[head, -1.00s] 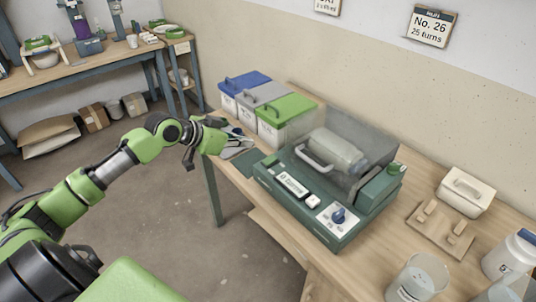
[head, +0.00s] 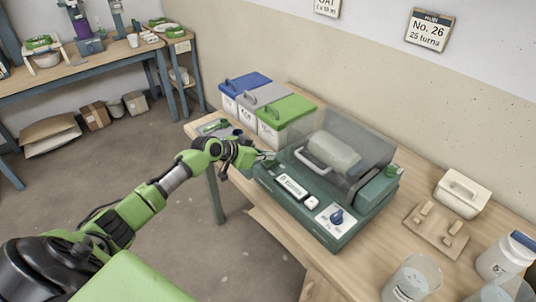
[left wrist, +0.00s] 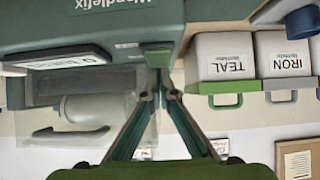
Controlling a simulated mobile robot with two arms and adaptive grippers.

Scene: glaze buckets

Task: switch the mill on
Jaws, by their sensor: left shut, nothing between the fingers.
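The mill (head: 325,232) is a green machine on the wooden bench with a clear hood (head: 352,140). A pale jar (head: 333,152) lies under the hood. Its front panel has a display (head: 293,186), a small white button (head: 311,203) and a blue knob (head: 337,216) on a white plate. My left gripper (head: 270,157) is shut and empty at the mill's left end. In the left wrist view, its fingertips (left wrist: 157,78) meet close to the mill's edge (left wrist: 160,50); I cannot tell whether they touch it. My right gripper is not in view.
Blue-, grey- and green-lidded bins (head: 285,123) stand behind and left of the mill. A wooden rack (head: 436,232), a white lidded box (head: 461,192) and clear containers (head: 411,280) stand to its right. A wall card (head: 428,30) reads No. 26, 25 turns.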

